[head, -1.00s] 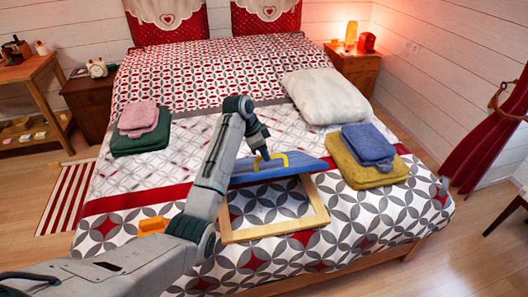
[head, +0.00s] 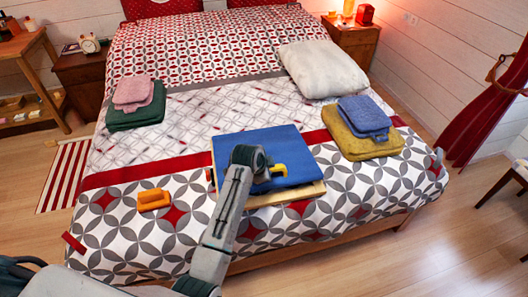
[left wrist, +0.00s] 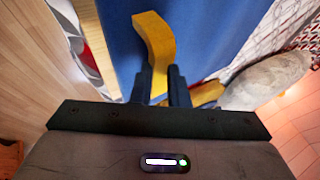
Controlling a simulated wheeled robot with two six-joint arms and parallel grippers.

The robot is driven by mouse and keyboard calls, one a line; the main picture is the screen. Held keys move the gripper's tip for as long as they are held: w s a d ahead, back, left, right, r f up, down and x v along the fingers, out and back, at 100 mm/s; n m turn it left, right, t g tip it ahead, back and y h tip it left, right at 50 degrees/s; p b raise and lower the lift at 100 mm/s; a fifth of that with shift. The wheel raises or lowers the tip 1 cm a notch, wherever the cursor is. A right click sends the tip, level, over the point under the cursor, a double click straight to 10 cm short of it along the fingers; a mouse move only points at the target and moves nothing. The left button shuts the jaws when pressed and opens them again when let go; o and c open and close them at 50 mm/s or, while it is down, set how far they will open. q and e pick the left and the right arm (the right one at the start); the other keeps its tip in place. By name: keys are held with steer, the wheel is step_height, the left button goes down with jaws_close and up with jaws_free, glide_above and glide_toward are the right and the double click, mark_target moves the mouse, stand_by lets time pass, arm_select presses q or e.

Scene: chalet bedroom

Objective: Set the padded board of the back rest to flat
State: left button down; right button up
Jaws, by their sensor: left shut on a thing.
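The back rest lies on the bed, with a blue padded board (head: 265,141) over a pale wooden frame (head: 292,197). The board looks flat or nearly flat on the frame; a small remaining gap cannot be ruled out. A yellow handle (head: 280,170) is at the board's near edge, and it also shows in the left wrist view (left wrist: 155,45). My left gripper (head: 268,173) is shut on the yellow handle, its dark fingers (left wrist: 160,88) around it in the wrist view. My arm hides part of the near edge. My right gripper is not in view.
On the bed lie an orange object (head: 153,199) left of the back rest, yellow and blue folded towels (head: 363,130) close on its right, green and pink towels (head: 136,103) at left, and a white pillow (head: 322,69).

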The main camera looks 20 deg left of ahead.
arm_select(q)
steer(key=f, duration=0.2)
steer(key=s+f, duration=0.1)
steer(key=shift+d+f, duration=0.3)
steer(key=shift+f, duration=0.1)
steer(key=shift+s+d+f, duration=0.1)
steer(key=shift+s+f, duration=0.15)
steer(key=shift+f, duration=0.15)
steer(key=c, duration=1.4)
jaws_free()
steer(key=shift+w, duration=0.1)
steer(key=shift+r, duration=0.2)
steer(key=shift+r, duration=0.25)
steer(key=v, duration=1)
steer(key=shift+s, duration=0.2)
